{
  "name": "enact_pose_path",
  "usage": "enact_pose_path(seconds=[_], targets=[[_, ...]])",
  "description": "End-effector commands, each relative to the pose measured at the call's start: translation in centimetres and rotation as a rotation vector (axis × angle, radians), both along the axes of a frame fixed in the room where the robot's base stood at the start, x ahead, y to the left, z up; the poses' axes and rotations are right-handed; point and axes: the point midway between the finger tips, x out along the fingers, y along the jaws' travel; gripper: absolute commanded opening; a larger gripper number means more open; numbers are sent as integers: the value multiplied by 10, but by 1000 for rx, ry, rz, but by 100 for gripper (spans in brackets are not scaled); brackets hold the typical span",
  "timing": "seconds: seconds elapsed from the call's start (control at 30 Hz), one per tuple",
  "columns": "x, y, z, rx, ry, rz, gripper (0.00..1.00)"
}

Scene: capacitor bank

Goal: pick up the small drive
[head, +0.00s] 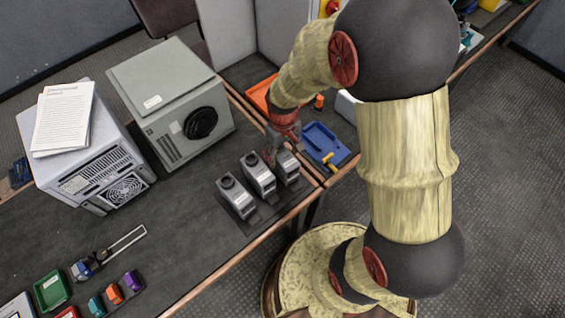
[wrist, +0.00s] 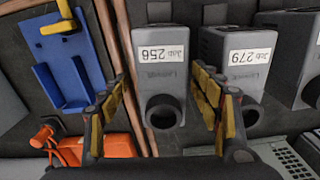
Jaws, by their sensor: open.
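Several grey drives stand in a row at the bench's front edge. The rightmost drive (head: 288,166) is partly behind my gripper in the head view. In the wrist view this drive (wrist: 158,75), with an upside-down label that seems to read "Job 256", looks narrower than its neighbour. The middle drive (head: 259,177) shows in the wrist view as "Job 279" (wrist: 240,65). The left drive (head: 237,197) is cut off at the wrist view's right edge (wrist: 298,60). My gripper (wrist: 160,92) is open, one finger on each side of the "256" drive; contact cannot be told.
A grey cabinet (head: 170,105) and a fan-backed case (head: 85,150) stand behind. Bare bench (head: 190,235) lies left of the drives.

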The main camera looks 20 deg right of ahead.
Motion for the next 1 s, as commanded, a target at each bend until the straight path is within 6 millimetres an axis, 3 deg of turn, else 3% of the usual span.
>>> enact_pose_path(seconds=[0.1,0.27,0.5,1.0], targets=[[-2,2,-23,0,5,1,64],[-2,2,-40,0,3,0,64],[-1,2,-39,0,1,0,63],[-2,2,-39,0,2,0,35]])
